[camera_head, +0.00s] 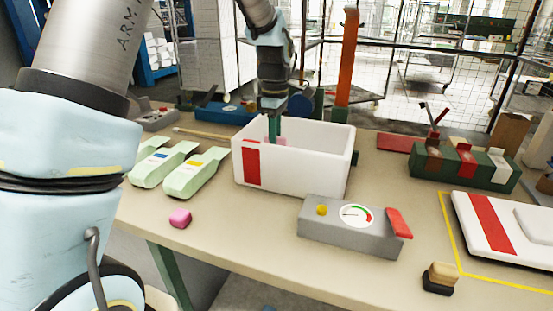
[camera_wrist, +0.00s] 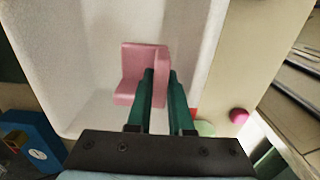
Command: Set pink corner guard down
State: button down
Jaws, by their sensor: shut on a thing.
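The pink corner guard (camera_wrist: 132,72) is an L-shaped block, seen in the wrist view over the floor of the white bin. My gripper (camera_wrist: 160,80) is shut on one wall of it with its green fingers. In the head view my gripper (camera_head: 273,128) reaches down into the white bin (camera_head: 300,176), and only a sliver of the pink guard (camera_head: 281,141) shows over the rim. The bin has a red stripe on its front. I cannot tell whether the guard touches the bin floor.
A grey gauge box (camera_head: 345,228) stands in front of the bin. A green rack (camera_head: 465,166) and a red-striped white case (camera_head: 490,225) are at right.

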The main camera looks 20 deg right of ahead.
aim_at(275, 162)
jog(key=shift+f+p, duration=0.55)
jog(key=shift+f, duration=2.65)
jog(key=shift+f, duration=0.15)
jog(key=c, duration=1.1)
grip_release()
notch_tip(275, 162, up, 12)
jog(key=shift+r+b, duration=0.15)
jog(key=shift+b, duration=1)
jog(key=shift+s, duration=0.1)
